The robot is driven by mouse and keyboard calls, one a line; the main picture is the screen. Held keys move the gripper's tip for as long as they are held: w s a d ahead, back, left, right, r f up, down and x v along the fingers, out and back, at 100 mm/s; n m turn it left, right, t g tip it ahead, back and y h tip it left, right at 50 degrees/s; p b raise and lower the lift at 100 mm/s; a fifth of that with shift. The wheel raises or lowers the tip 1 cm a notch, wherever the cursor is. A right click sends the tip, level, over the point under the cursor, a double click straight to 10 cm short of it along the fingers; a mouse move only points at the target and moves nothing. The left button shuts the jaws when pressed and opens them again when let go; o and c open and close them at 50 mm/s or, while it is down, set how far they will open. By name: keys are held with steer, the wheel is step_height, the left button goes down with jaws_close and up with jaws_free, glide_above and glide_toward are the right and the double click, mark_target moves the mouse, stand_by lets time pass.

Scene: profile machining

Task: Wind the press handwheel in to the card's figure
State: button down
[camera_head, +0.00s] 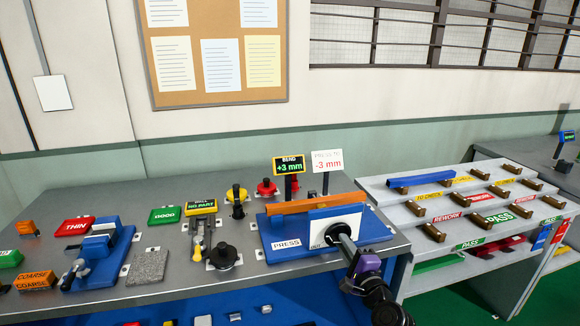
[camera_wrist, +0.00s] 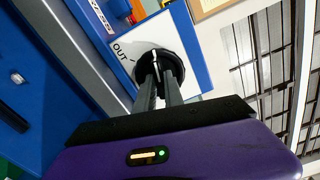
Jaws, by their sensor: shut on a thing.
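The press (camera_head: 290,242) is a blue base with a white PRESS label, near the bench's right end. An orange bar (camera_head: 300,205) lies across it. The black handwheel (camera_head: 331,235) is on its white front plate; it also shows in the wrist view (camera_wrist: 178,62), with OUT (camera_wrist: 121,51) printed beside it. My gripper (camera_head: 341,236) is shut on the handwheel's middle, its two fingers (camera_wrist: 159,82) partly hiding it. A white card (camera_head: 327,161) reads PRESS TO -3 mm in red. The dark BEND display (camera_head: 289,165) beside it reads +3 mm in green.
A stepped rack (camera_head: 400,196) with PASS and REWORK labels stands close on the right, holding a blue bar (camera_head: 419,179).

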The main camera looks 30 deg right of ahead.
steer(key=shift+f+m+p, duration=0.1)
steer(key=shift+m+p, duration=0.25)
steer(key=shift+m, duration=0.95)
steer(key=shift+m+p, duration=0.5)
steer(key=shift+m, duration=0.6)
steer(key=c, duration=1.3)
jaws_free()
steer(key=shift+v, duration=3.5)
